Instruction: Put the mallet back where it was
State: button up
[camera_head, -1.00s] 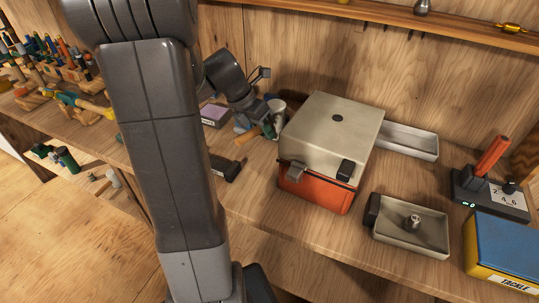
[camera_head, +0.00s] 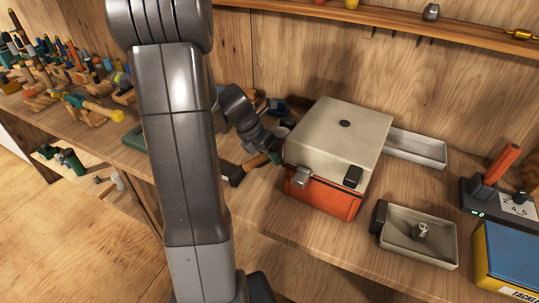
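The mallet shows in part beside the tackle box, with a wooden handle (camera_head: 256,160) pointing down-left and what looks like a grey head (camera_head: 283,131) at upper right. My gripper (camera_head: 270,150) is at the mallet, between handle and head, and appears shut on it. The fingertips are mostly hidden, and I cannot tell whether the mallet touches the bench.
The tackle box (camera_head: 322,137), cream-lidded with an orange base, stands close right of my gripper. A metal tray (camera_head: 417,232) and blue box (camera_head: 510,253) are farther right. Rod handles crowd the left.

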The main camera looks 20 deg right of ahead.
jog(key=shift+o, duration=1.1)
jog(key=shift+r, duration=0.25)
jog(key=p+v, duration=0.1)
jog(key=v, duration=1)
jog(key=shift+r, duration=0.4)
jog(key=shift+a, duration=0.15)
